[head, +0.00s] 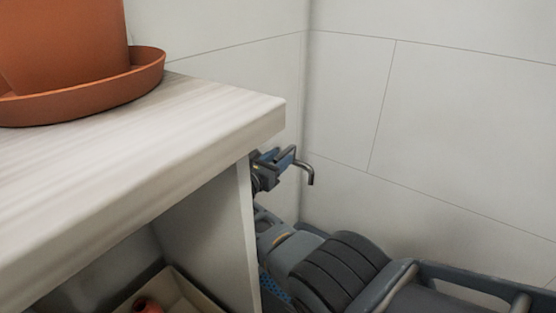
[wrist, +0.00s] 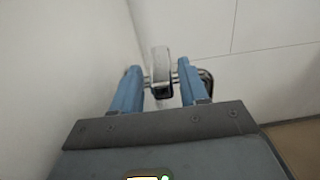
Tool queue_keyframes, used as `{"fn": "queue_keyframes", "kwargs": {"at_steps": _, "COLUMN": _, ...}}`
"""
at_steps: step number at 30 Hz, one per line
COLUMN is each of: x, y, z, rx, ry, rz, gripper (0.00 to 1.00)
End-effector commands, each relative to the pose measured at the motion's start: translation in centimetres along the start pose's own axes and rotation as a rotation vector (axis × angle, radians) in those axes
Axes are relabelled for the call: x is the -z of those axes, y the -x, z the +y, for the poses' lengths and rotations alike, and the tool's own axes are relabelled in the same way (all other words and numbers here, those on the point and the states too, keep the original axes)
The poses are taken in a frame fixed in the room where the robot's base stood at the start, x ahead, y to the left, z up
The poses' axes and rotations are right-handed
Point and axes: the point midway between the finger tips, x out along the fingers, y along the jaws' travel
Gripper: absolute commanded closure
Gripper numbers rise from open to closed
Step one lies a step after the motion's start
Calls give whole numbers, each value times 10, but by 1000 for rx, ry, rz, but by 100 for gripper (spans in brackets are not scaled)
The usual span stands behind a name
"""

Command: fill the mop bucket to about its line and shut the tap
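The tap's dark metal spout (head: 311,176) sticks out past the shelf's right end in the head view and bends downward. My gripper (head: 280,158) is at the tap, partly hidden by the shelf end. In the wrist view, the blue fingers of my gripper (wrist: 161,82) stand apart on both sides of the tap's grey handle (wrist: 162,60). Narrow gaps seem to show between the handle and the fingers, so it looks open around the handle. The curved spout shows beside the right finger (wrist: 207,82). The mop bucket, its line and any water are not visible in either view.
A pale wooden shelf top (head: 190,120) fills the left of the head view, with a terracotta pot (head: 65,40) in a saucer (head: 148,75). A box (head: 190,296) holding something red sits below. Tiled walls (head: 450,120) close in behind the tap.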

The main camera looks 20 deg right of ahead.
Motion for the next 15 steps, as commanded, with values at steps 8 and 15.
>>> {"fn": "queue_keyframes", "kwargs": {"at_steps": 8, "x": -1, "y": 0, "z": 0, "rx": 1, "ry": 0, "rz": -1, "gripper": 51}}
{"fn": "queue_keyframes", "kwargs": {"at_steps": 15, "x": -21, "y": 0, "z": 0, "rx": 1, "ry": -1, "rz": -1, "gripper": 51}}
